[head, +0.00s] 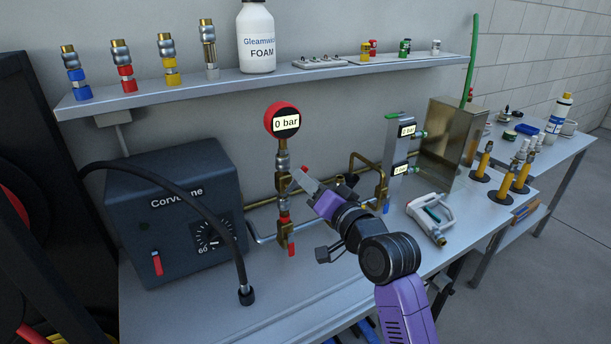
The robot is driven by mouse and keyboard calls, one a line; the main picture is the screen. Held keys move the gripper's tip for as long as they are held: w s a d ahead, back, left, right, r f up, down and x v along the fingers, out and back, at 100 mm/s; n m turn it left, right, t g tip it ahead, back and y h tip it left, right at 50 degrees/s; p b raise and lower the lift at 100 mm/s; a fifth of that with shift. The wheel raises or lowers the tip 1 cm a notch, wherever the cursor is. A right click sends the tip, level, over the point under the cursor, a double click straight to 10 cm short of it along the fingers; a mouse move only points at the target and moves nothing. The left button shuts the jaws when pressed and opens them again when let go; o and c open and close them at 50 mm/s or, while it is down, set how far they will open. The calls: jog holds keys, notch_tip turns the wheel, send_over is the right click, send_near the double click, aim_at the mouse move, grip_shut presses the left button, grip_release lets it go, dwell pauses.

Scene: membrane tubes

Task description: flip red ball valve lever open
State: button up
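A red lever (291,249) hangs down at the bottom of the brass pipe stack, below the round red gauge (284,122) that reads 0 bar. A red band shows on the stack just above it. My gripper (306,178) is at the end of my purple and black arm, up and to the right of this lever and apart from it in the picture. A pale and red piece shows at its tip, beside the pipe stack. I cannot tell whether its fingers are open or shut, or whether they touch the pipe.
A dark Corvolme box (175,215) with a red switch (157,263) and black hose (205,205) stands left. Brass pipes (372,163) run behind my gripper. A white jug (430,215) lies right. The bench front (200,318) is mostly clear; a shelf (215,90) hangs above.

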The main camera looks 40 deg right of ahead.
aim_at(287, 170)
jog(key=shift+x, duration=0.9)
jog(key=shift+c, duration=0.5)
grip_shut()
jog(key=shift+a, duration=0.1)
jog(key=shift+w+a+r+n+b, duration=0.15)
jog(key=shift+a+n, duration=0.25)
jog(key=shift+n, duration=0.95)
jog(key=shift+w+a+r+n+b, duration=0.15)
jog(key=shift+a+n, duration=0.25)
jog(key=shift+n, duration=0.9)
jog(key=shift+w+a+r+n+b, duration=0.15)
jog(key=shift+a+n, duration=0.3)
jog(key=shift+n, duration=0.9)
jog(key=shift+r, duration=0.1)
